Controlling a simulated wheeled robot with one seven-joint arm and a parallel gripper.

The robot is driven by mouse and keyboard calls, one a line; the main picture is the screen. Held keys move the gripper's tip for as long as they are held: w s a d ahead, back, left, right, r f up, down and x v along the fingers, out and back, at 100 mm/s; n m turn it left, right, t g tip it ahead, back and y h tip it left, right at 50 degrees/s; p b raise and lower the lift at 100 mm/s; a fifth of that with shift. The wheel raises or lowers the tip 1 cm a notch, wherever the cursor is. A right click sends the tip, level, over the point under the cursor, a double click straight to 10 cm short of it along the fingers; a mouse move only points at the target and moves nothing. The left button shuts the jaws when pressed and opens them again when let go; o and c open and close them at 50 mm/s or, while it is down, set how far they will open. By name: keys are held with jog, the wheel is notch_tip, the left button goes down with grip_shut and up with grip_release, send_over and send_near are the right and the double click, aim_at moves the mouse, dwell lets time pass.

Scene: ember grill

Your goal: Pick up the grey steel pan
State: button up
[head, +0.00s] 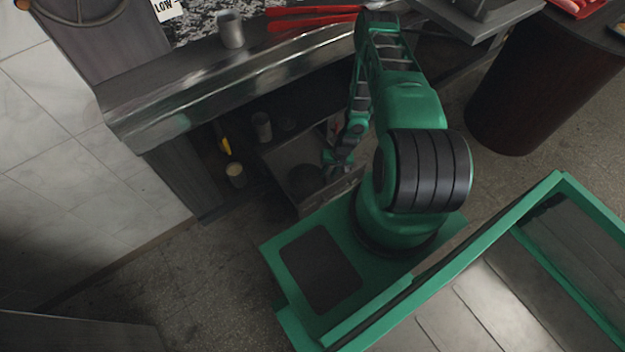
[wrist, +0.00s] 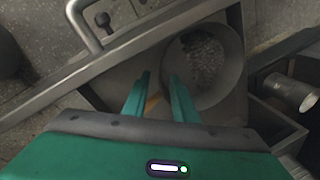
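The grey steel pan (wrist: 225,52) is round with a speckled inside and sits in the open drawer (wrist: 110,82). In the head view the pan (head: 304,178) is a dark round shape in the drawer. My gripper (wrist: 159,78) is open above the drawer, at the pan's left rim in the wrist view. The right finger overlaps the rim in the picture; I cannot tell whether it touches. A small yellowish strip shows between the fingers. In the head view my gripper (head: 334,162) is small and dark, beside the pan.
The drawer front has a bar handle (wrist: 83,27). A metal cup (wrist: 298,95) lies or stands right of the drawer. The head view shows shelf cups (head: 262,126), a jar (head: 236,174) and the counter edge (head: 230,85) above. Floor (head: 195,270) is clear at left.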

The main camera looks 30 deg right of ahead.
aim_at(325, 178)
jog(key=shift+x, duration=2.65)
jog(key=shift+c, duration=0.3)
grip_shut()
